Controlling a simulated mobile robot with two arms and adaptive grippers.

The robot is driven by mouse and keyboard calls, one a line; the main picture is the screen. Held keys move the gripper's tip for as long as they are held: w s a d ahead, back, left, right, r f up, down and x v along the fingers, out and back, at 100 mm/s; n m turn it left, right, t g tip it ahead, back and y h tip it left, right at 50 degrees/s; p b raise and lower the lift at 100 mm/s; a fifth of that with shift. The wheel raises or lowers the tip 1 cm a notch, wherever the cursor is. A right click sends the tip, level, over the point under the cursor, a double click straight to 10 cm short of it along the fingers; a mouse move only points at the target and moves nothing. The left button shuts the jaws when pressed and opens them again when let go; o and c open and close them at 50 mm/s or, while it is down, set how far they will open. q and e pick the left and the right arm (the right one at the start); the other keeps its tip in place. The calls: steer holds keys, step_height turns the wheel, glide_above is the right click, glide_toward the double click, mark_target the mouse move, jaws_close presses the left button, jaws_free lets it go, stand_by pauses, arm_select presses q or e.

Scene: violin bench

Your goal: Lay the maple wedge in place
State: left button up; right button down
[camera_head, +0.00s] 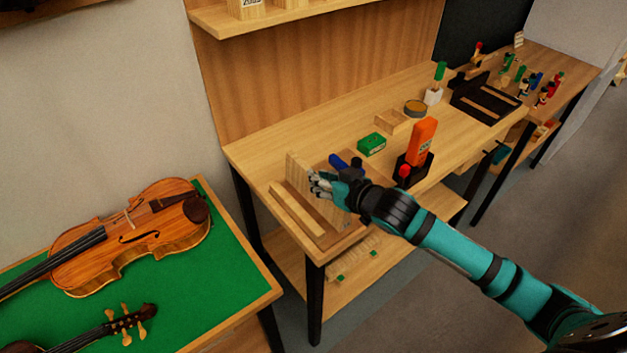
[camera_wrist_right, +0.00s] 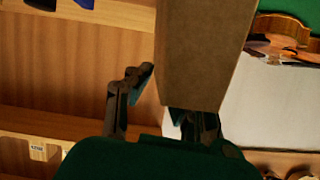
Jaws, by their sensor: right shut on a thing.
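My right gripper (camera_head: 322,186) is shut on the maple wedge (camera_head: 298,171), a pale wooden piece standing on edge above the near left end of the workbench (camera_head: 262,152). In the right wrist view the wedge (camera_wrist_right: 205,50) is a large brown block rising between the fingers of the gripper (camera_wrist_right: 165,100). Below it in the head view is a flat wooden board with a pale strip (camera_head: 296,208) along its left side. The gripper hides part of the wedge, and I cannot tell whether its lower edge touches the board. My left gripper is not in view.
A blue object (camera_head: 338,160) lies just behind my gripper. A green box (camera_head: 371,144), a wooden block (camera_head: 391,121) and an orange bottle (camera_head: 421,140) in a dark holder stand further right. A violin (camera_head: 140,235) lies on the green table at left.

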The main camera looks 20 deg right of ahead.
steer(key=shift+w+a, duration=0.65)
steer(key=shift+w, duration=0.35)
step_height(320, 180, down, 3)
steer(key=shift+r+p, duration=0.1)
steer(key=shift+p, duration=0.35)
steer(key=shift+f, duration=0.45)
steer(key=shift+f, duration=0.1)
steer(key=c, duration=1.2)
jaws_free()
steer(key=shift+s+d, duration=0.15)
steer(key=shift+s, duration=0.2)
steer(key=v, duration=0.5)
steer(key=b+v, duration=0.1)
steer(key=v, duration=0.5)
steer(key=shift+s+d+r+b, duration=0.1)
steer(key=shift+s+r+b, duration=0.05)
steer(key=shift+r+b, duration=0.2)
